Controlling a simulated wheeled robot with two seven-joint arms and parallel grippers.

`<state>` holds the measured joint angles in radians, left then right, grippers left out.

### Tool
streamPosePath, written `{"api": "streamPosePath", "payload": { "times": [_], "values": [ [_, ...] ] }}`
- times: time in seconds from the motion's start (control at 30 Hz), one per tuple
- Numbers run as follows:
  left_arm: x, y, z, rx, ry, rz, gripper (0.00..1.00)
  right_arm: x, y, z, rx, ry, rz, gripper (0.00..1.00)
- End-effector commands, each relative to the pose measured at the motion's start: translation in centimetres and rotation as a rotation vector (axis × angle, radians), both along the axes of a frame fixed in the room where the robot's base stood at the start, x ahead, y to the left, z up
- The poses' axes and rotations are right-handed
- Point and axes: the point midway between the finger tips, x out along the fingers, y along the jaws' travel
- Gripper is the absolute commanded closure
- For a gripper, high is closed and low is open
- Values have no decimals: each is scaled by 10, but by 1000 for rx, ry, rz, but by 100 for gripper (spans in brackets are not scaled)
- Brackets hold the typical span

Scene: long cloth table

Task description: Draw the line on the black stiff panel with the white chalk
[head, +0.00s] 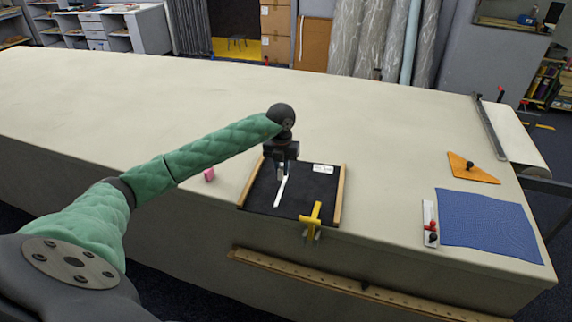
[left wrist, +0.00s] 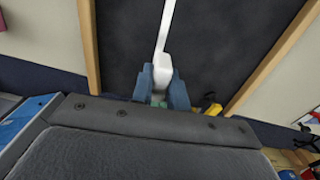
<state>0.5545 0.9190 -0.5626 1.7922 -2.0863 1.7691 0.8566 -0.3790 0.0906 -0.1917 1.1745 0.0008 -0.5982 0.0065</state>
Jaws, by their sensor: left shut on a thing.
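The black stiff panel (head: 303,195) lies on the table between two wooden side strips. My left gripper (head: 281,173) is over its upper left part, pointing down. It is shut on the white chalk, which shows between the blue fingertips (left wrist: 163,90) in the left wrist view as a short white piece (left wrist: 162,68). A white line (head: 279,192) runs on the panel from under the gripper toward the near edge. In the left wrist view the line (left wrist: 165,25) meets the chalk end. Whether the chalk touches the panel is hard to tell. My right gripper is out of view.
A yellow clamp (head: 311,221) sits at the panel's near edge. A white label-like piece (head: 323,169) is on its far right. A pink block (head: 209,174) lies to the left. A blue mat (head: 487,224) and an orange triangle (head: 473,172) lie right. The table (head: 180,95) behind is clear.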

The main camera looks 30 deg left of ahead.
Motion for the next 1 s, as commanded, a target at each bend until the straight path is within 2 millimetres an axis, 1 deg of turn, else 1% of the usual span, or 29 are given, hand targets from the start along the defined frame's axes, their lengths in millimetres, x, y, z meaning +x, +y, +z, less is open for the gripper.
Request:
{"api": "streamPosePath", "payload": {
  "times": [0.3,0.5,0.7,1.0],
  "values": [
    [-1,-1,-30,-2,2,-2,100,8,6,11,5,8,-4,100],
    [0,0,-46,0,0,0,100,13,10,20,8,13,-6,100],
    [0,0,-54,0,0,0,100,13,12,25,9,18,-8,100],
    [0,0,-55,0,0,-1,100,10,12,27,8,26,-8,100]
  ]
}}
